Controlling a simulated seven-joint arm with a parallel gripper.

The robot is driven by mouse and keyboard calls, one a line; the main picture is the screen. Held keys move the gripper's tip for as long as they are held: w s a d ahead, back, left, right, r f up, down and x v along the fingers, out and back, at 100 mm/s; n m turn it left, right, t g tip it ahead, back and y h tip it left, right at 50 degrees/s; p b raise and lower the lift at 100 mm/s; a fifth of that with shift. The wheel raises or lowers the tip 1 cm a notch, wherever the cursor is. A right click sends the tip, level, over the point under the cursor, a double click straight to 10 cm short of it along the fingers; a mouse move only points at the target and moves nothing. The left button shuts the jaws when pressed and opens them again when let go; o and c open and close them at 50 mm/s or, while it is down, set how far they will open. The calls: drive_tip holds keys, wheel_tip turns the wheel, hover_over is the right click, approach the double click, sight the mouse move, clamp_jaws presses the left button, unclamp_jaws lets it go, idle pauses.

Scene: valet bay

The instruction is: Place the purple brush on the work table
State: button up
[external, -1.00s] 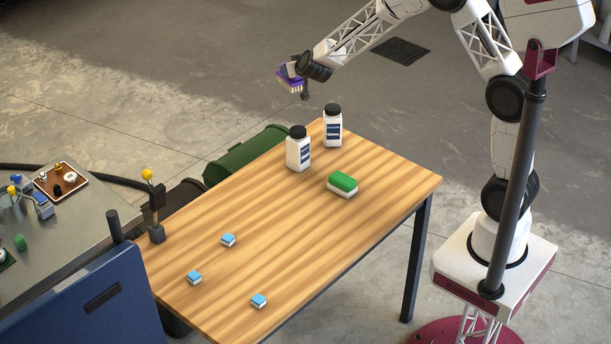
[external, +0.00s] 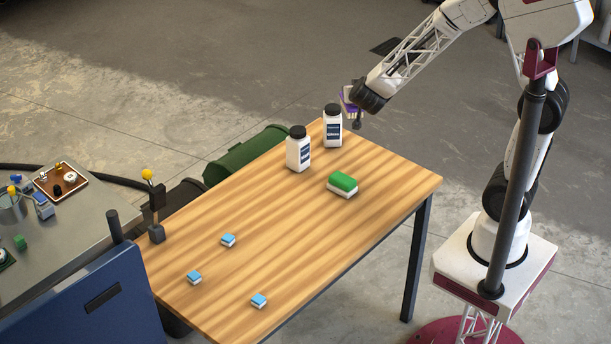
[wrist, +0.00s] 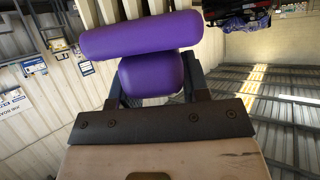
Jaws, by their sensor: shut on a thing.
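The purple brush (external: 346,101) has pale bristles and is held in the air behind the far right end of the wooden work table (external: 290,235). My gripper (external: 357,106) is shut on it, just above and behind the right white bottle in the external view. In the wrist view the brush's purple body (wrist: 150,75) sits between the fingers of my gripper (wrist: 152,92), with pale bristles at the top edge. My wrist hides part of the brush in the external view.
Two white bottles with black caps (external: 299,150) (external: 333,127) stand near the table's far edge. A green-and-white sponge (external: 342,184) lies nearby. Several small blue-and-white blocks (external: 228,240) lie toward the left. The table's middle and right front are clear. A metal bench (external: 60,240) stands left.

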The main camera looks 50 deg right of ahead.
drive_tip(key=s+d+f+m+g+h, duration=0.1)
drive_tip(key=s+d, duration=0.1)
drive_tip(key=s, duration=0.9)
wheel_tip(320, 180, down, 11)
drive_tip(key=shift+s, duration=0.3)
drive_tip(key=shift+a+f, duration=0.1)
drive_tip(key=shift+f, duration=0.1)
drive_tip(key=shift+f, duration=3.25)
drive_tip(key=shift+f, duration=0.65)
drive_tip(key=o, duration=1.1)
drive_tip(key=shift+o, duration=0.2)
drive_tip(key=shift+s+a+r, duration=0.1)
